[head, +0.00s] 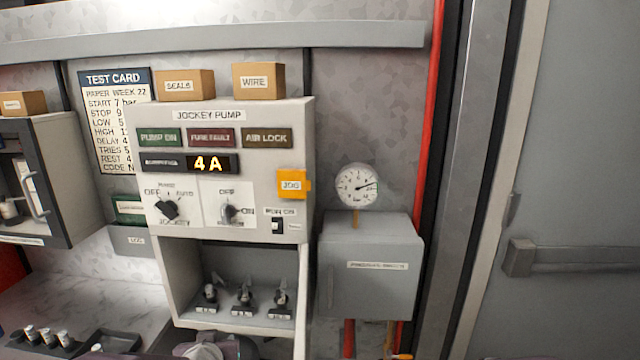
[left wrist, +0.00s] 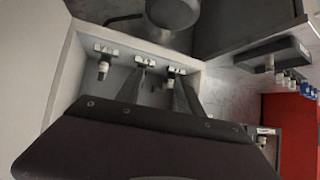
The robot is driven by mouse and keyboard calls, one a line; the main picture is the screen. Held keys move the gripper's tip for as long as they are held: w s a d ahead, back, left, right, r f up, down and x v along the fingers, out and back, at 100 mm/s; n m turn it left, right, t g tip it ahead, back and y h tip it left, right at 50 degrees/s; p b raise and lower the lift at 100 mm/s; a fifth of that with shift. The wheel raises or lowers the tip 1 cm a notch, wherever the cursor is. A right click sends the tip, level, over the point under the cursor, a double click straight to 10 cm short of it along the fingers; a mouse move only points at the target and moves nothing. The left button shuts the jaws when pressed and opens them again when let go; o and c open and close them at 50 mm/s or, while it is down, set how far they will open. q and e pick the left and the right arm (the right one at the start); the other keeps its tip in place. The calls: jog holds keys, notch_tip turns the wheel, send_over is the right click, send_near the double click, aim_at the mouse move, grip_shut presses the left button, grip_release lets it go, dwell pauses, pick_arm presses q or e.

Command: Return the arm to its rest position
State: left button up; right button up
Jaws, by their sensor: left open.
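My left gripper (left wrist: 161,78) shows in the left wrist view as a dark body with two grey fingers standing apart. It is open, and I see nothing held between the fingers. The fingers point toward the open lower bay (left wrist: 75,88) of the jockey pump panel, where several small labelled fittings (left wrist: 104,66) sit. I cannot tell whether the fingers touch any fitting. In the head view the fingers are not clearly seen. My right gripper is in neither view.
The jockey pump panel (head: 255,112) reads 4A, with an orange JOG tab (head: 291,185) on its right side. A grey box (head: 370,275) with a round gauge (head: 357,186) above stands right. A dark tray (head: 110,341) lies lower left. Open cabinet (head: 88,160) at left.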

pick_arm(q)
jog(key=s+d+f+g+h, duration=0.1)
jog(key=s+f+g, duration=0.2)
jog(key=s, duration=0.2)
jog(key=s+d+f+m+g, duration=0.1)
jog(key=s+d+f+g, duration=0.1)
jog(key=s, duration=0.4)
jog(key=s+d+f+g+h+p, duration=0.1)
jog(key=s+f+g, duration=0.2)
jog(key=s, duration=0.3)
jog(key=shift+d+f+m+g+h, duration=0.3)
jog(key=shift+m+g, duration=0.1)
jog(key=shift+g, duration=0.2)
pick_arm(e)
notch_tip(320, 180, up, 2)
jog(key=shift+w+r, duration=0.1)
pick_arm(q)
jog(key=shift+c, duration=0.2)
